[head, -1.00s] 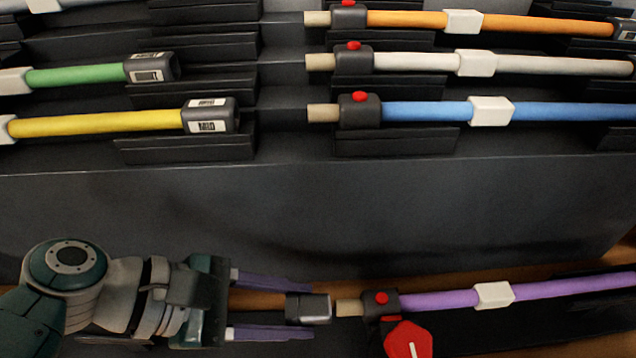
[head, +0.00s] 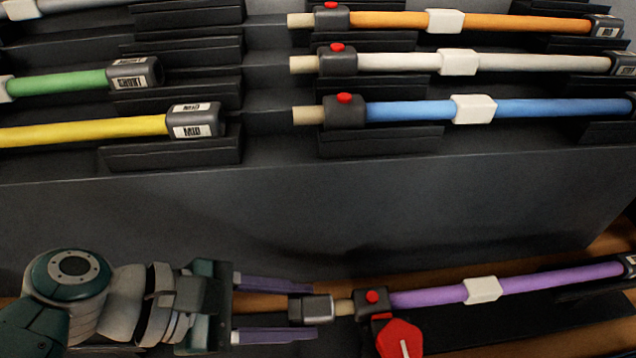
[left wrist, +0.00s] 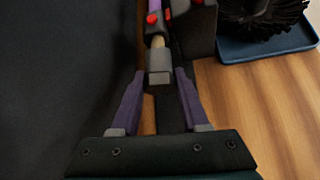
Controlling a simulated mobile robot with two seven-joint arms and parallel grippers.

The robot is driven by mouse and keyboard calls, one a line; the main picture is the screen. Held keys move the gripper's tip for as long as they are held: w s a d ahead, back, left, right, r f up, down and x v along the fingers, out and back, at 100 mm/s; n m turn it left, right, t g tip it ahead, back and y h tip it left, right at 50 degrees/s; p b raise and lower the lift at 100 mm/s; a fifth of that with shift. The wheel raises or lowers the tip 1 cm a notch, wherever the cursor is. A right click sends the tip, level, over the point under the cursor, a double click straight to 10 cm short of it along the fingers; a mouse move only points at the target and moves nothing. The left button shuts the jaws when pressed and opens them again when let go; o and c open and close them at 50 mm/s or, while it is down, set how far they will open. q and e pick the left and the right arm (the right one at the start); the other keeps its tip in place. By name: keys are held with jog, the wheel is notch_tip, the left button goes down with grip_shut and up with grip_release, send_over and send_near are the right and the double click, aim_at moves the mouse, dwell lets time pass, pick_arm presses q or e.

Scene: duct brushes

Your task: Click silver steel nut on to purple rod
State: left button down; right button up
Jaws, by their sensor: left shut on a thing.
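The silver steel nut (head: 315,309), a grey block-like sleeve, sits between the purple-grey fingertips of my left gripper (head: 306,310). The gripper is shut on it. The left wrist view also shows the nut (left wrist: 159,64) between the fingers. The purple rod (head: 540,281) lies to the right, nearly in line with the nut. Its left end has a dark collar with a red button (head: 372,297) and a pale tip (head: 344,306). The nut is at the pale tip, and a short length of tip shows between nut and collar. Whether the tip is inside the nut is hidden. My right gripper is out of view.
A red knob (head: 400,341) stands just below the collar. Orange, white and blue rods lie on the dark rack behind, with green and yellow rods (head: 85,131) at left. A black brush (left wrist: 262,12) lies on a blue tray (left wrist: 270,48) at the right.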

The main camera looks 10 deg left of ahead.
pick_arm(q)
jog(key=shift+w+d, duration=0.2)
jog(key=shift+d, duration=0.35)
jog(key=shift+w+d, duration=0.15)
jog(key=shift+d, duration=0.35)
jog(key=shift+c, duration=1.6)
grip_release()
jog(key=shift+a, duration=0.1)
